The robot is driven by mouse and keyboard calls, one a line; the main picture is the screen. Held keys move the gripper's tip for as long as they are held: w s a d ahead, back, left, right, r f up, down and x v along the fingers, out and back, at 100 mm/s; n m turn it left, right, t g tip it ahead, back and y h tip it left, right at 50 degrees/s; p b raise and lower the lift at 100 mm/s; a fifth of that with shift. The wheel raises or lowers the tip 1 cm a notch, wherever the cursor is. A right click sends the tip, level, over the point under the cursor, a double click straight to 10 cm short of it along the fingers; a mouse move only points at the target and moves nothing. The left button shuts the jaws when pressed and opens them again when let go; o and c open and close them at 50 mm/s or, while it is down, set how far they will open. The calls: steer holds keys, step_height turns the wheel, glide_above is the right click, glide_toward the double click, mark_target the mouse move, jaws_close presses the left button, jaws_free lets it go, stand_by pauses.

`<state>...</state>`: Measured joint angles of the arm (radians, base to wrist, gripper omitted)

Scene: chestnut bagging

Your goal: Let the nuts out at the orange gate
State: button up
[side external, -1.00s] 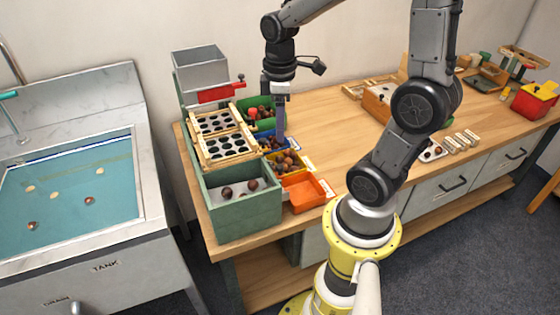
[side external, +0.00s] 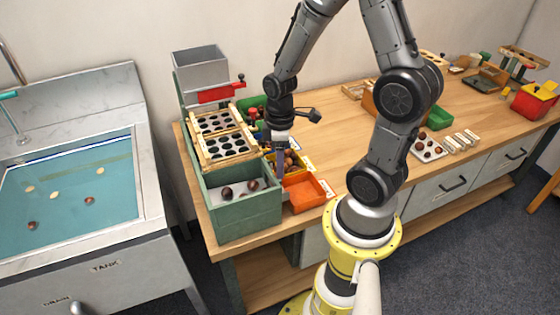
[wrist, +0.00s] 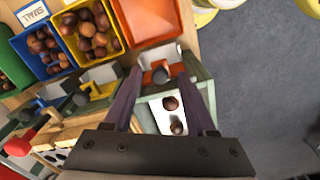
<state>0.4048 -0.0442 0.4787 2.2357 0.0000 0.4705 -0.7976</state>
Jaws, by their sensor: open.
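The orange gate (wrist: 149,76), with a dark knob (wrist: 161,74), shows in the wrist view at the mouth of the orange tray (wrist: 147,18). My gripper (wrist: 162,66) is open, its two purple fingers apart on either side of the knob in that view. I cannot tell whether they touch it. In the side view my gripper (side external: 281,183) points down beside the orange tray (side external: 306,194), which looks empty. Two brown nuts (wrist: 170,103) lie on a pale floor in the green box (side external: 242,217) behind the gate. The gate is hidden by my fingers in the side view.
A yellow tray (wrist: 66,19) and a blue tray (wrist: 21,43), both holding nuts, stand beside the orange one. The tank (side external: 70,190) is at the left.

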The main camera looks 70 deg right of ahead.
steer(key=shift+c, duration=0.2)
jaws_close()
